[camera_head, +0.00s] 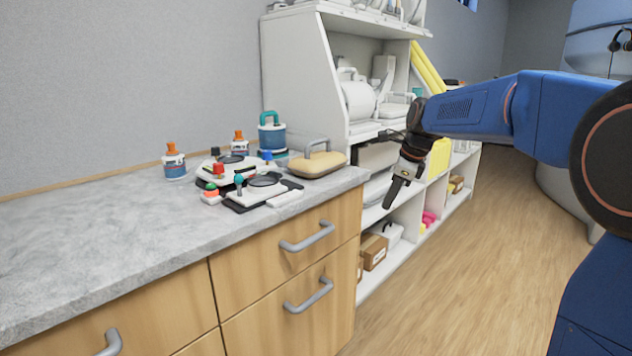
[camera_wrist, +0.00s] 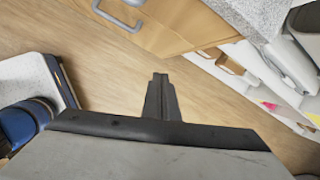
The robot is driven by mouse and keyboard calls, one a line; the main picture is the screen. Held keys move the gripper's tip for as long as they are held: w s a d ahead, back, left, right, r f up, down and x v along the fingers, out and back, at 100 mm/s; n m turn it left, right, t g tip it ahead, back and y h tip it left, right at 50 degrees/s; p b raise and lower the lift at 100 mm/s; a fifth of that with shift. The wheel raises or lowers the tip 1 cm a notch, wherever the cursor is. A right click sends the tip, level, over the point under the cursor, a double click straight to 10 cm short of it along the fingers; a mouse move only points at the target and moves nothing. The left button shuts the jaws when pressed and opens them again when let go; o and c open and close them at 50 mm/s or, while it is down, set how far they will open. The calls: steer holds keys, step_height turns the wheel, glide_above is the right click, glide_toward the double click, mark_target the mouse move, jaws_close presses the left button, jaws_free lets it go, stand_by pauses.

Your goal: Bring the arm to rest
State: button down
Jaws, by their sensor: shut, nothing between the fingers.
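My gripper (camera_head: 394,193) hangs at the end of my blue arm, pointing down, in front of the white shelf unit and to the right of the counter. Its dark fingers are together and empty. In the wrist view my gripper (camera_wrist: 161,82) shows shut above the wooden floor (camera_wrist: 120,75), with nothing between the fingers. My arm reaches in from the right of the head view, the forearm about level and the wrist bent down.
A grey counter (camera_head: 90,240) with wooden drawers stands at left, holding white-and-black devices (camera_head: 262,188), bottles (camera_head: 174,162) and a tan pad (camera_head: 317,163). The white shelf unit (camera_head: 305,70) stands behind my gripper. Open floor (camera_head: 470,270) lies at right.

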steer(key=s+d+f+n+h, duration=0.1)
steer(key=s+f+n, duration=0.3)
steer(key=s, duration=0.9)
steer(key=s+d+f+n+t, duration=0.1)
steer(key=s+d+f+n, duration=0.2)
steer(key=s+n, duration=0.8)
steer(key=s+d+f+n+h, duration=0.1)
steer(key=s+f+n, duration=0.4)
steer(key=s, duration=1.1)
steer(key=n, duration=0.2)
steer(key=shift+s+d+f+n+h, duration=0.2)
steer(key=shift+s+d+n+h, duration=0.1)
steer(key=shift+s+d, duration=0.1)
